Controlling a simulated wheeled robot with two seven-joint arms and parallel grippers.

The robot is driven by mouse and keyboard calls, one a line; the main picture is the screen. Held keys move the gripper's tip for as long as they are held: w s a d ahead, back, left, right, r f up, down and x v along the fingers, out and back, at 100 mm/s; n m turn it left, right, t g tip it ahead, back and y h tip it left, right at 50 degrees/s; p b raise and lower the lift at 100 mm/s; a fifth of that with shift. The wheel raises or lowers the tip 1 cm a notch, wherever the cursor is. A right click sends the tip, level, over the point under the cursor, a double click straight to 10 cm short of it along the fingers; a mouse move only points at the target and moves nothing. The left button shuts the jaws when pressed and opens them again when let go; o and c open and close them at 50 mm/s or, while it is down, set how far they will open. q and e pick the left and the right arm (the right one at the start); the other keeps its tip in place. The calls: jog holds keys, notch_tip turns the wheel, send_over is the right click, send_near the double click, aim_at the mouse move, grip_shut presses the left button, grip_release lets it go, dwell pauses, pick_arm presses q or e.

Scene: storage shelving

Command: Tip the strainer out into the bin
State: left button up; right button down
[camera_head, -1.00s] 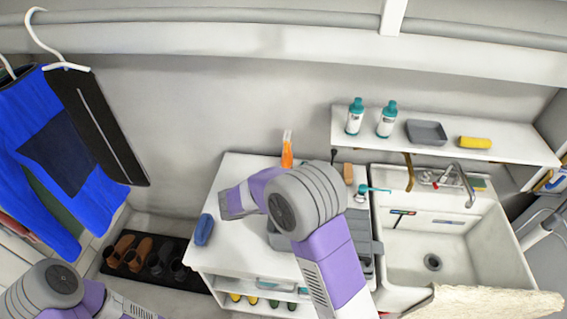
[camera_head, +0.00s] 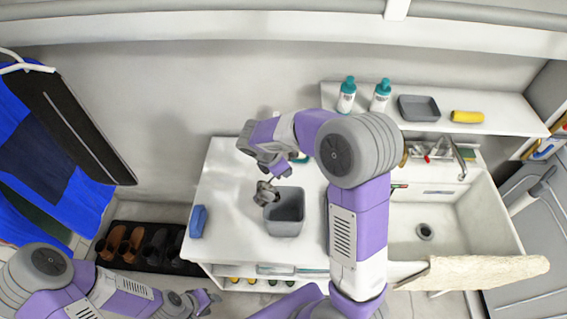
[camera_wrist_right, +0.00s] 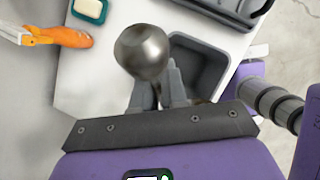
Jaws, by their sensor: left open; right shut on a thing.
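My right gripper (camera_head: 277,178) is shut on the strainer (camera_head: 264,194), a small shiny metal bowl. The strainer is at the left edge of the grey bin (camera_head: 287,226) in the head view, and partly covers its opening. In the right wrist view the strainer (camera_wrist_right: 142,52) is beyond my fingertips (camera_wrist_right: 157,88), with the bin (camera_wrist_right: 211,75) just right of it. I cannot tell whether the strainer touches the bin or what it holds. My left gripper (camera_head: 207,300) is open and empty, low in the head view, away from the white counter (camera_head: 222,232).
A blue sponge-like item (camera_head: 198,221) lies on the counter's left side. The sink (camera_head: 450,240) is to the right.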

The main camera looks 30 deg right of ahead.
notch_tip(320, 180, down, 10)
jog(key=d+y+b, duration=0.1)
jog(key=y+b, duration=0.1)
jog(key=y, duration=1.4)
jog(key=shift+d+f+m+t, duration=0.15)
jog(key=shift+d+m+t, duration=0.15)
jog(key=shift+d, duration=0.05)
dwell(1.3)
